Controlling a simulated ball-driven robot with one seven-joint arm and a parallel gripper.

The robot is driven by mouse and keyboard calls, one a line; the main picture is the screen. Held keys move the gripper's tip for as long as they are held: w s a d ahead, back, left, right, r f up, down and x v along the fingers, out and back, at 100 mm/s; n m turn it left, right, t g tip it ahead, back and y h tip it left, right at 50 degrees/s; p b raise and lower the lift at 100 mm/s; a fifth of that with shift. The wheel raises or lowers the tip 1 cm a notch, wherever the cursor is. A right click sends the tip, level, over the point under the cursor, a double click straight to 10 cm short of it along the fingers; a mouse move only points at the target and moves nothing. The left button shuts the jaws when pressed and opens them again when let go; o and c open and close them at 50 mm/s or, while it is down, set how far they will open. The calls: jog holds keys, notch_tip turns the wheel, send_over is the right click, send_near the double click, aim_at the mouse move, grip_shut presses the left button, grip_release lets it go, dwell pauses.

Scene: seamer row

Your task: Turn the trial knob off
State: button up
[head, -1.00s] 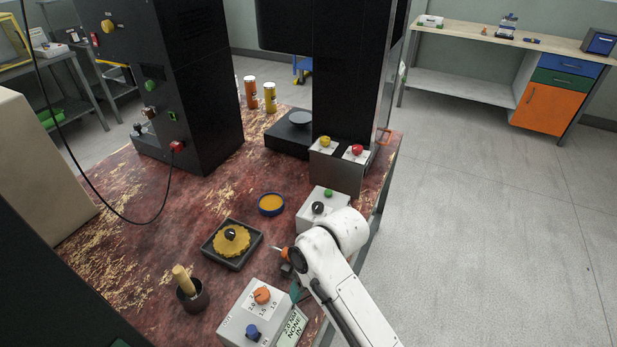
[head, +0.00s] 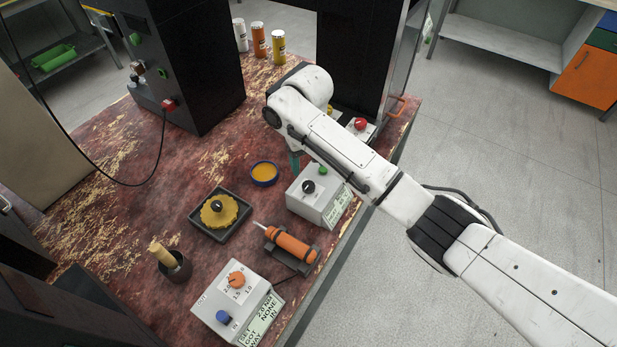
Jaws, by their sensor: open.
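A grey control box (head: 318,212) at the middle right of the table carries a black knob (head: 308,187), a green button (head: 323,171) and a small display. A second grey box (head: 215,303) at the front carries an orange knob (head: 236,280) with a number scale and a blue knob (head: 222,316). I cannot read which knob is marked trial.
An orange-handled tool (head: 290,245) lies in a dark holder between the boxes. A black tray (head: 241,222) with a yellow disc, a blue-rimmed dish (head: 264,174) and a dark cup (head: 176,266) stand left. A red button (head: 360,124) sits behind my arm.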

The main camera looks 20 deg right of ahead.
aim_at(309, 185)
notch_tip(309, 185, down, 9)
jog(key=shift+r, duration=0.2)
jog(key=shift+c, duration=0.2)
jog(key=c, duration=1)
